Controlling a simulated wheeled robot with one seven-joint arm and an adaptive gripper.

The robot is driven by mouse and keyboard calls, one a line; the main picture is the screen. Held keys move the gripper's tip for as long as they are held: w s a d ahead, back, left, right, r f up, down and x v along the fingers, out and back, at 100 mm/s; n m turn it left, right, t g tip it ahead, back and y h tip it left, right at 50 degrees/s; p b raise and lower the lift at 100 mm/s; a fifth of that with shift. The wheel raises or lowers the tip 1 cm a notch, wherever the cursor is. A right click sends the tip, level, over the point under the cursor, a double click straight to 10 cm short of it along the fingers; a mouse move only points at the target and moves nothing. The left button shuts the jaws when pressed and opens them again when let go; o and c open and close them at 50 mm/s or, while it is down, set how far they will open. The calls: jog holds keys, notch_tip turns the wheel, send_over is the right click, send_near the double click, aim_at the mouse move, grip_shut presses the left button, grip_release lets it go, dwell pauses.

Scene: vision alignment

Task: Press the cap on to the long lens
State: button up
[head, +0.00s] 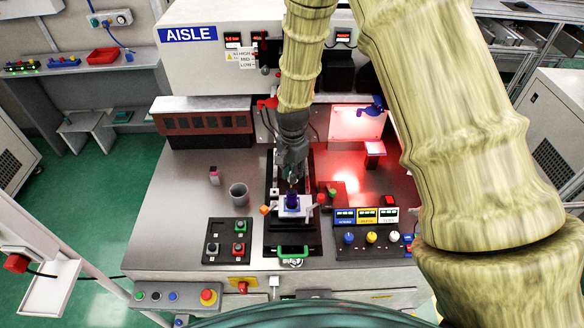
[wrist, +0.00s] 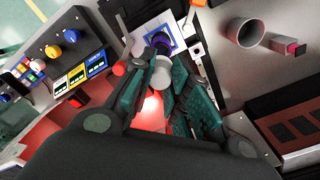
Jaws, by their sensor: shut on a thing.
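The long lens (head: 291,201) is a dark blue-purple cylinder standing upright on a white plate (head: 303,211) at the middle of the bench. In the wrist view the lens (wrist: 160,42) sits inside a blue square outline. My gripper (head: 291,178) points down just above the lens. In the wrist view my gripper (wrist: 161,68) is shut on a pale grey round piece, which looks like the cap (wrist: 162,77). The cap appears close to the lens, but I cannot tell whether they touch. In the head view my gripper hides the cap.
A grey cup (head: 239,193) and a small pink-topped block (head: 214,175) stand left of the fixture. Button panels (head: 228,241) and a knob panel (head: 371,237) flank it in front. A red-lit stand (head: 374,149) is behind right.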

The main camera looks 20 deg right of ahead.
aim_at(292, 191)
jog(key=shift+w+a+f+b, duration=0.1)
jog(key=shift+f+b, duration=0.3)
jog(key=shift+f, duration=0.25)
jog(key=shift+w+a+f+b, duration=0.1)
jog(key=shift+f+b, duration=0.25)
jog(key=shift+f, duration=0.3)
jog(key=shift+s+d+f+b, duration=0.15)
jog(key=shift+f+b, duration=0.85)
jog(key=shift+f, duration=0.75)
jog(key=shift+f+p, duration=0.15)
jog(key=shift+p, duration=0.2)
dwell(0.6)
jog(key=o, duration=0.7)
jog(key=shift+o, duration=0.6)
jog(key=o, duration=0.4)
